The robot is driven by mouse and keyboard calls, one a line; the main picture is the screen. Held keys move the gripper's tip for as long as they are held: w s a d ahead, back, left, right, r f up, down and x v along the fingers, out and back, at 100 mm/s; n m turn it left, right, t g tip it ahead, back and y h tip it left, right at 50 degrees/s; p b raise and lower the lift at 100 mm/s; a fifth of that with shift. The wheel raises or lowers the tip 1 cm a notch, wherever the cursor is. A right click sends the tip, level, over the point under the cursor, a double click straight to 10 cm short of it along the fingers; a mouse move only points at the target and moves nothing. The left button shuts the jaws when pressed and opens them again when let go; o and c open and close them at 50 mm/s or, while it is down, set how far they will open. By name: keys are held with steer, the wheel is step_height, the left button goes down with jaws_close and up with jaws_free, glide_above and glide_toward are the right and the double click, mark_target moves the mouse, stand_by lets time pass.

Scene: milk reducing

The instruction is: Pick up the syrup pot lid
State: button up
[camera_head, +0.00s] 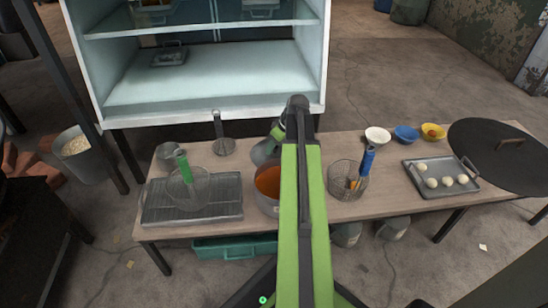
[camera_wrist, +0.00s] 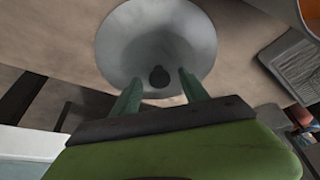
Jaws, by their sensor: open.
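The syrup pot lid, a round grey disc with a dark knob, fills the upper middle of the wrist view (camera_wrist: 158,32). In the head view the lid (camera_head: 262,153) is partly hidden by my arm, just behind the pot. My gripper (camera_wrist: 158,78) is open, its two green fingers on either side of the knob in the picture; whether they touch it I cannot tell. It also shows in the head view (camera_head: 277,133) at the lid. The syrup pot (camera_head: 266,208) stands open with orange-brown liquid, partly behind my arm.
On the wooden table (camera_head: 225,170) a strainer basket with a green handle (camera_head: 188,188) rests on a grey rack (camera_head: 222,205). A basket with a blue handle (camera_head: 342,180), a tray of white balls (camera_head: 412,180), bowls and a large black lid (camera_head: 500,160) are right. A white cabinet (camera_head: 215,85) stands behind.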

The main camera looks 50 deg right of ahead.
jaws_close()
steer(key=shift+r, duration=0.1)
stand_by(0.3)
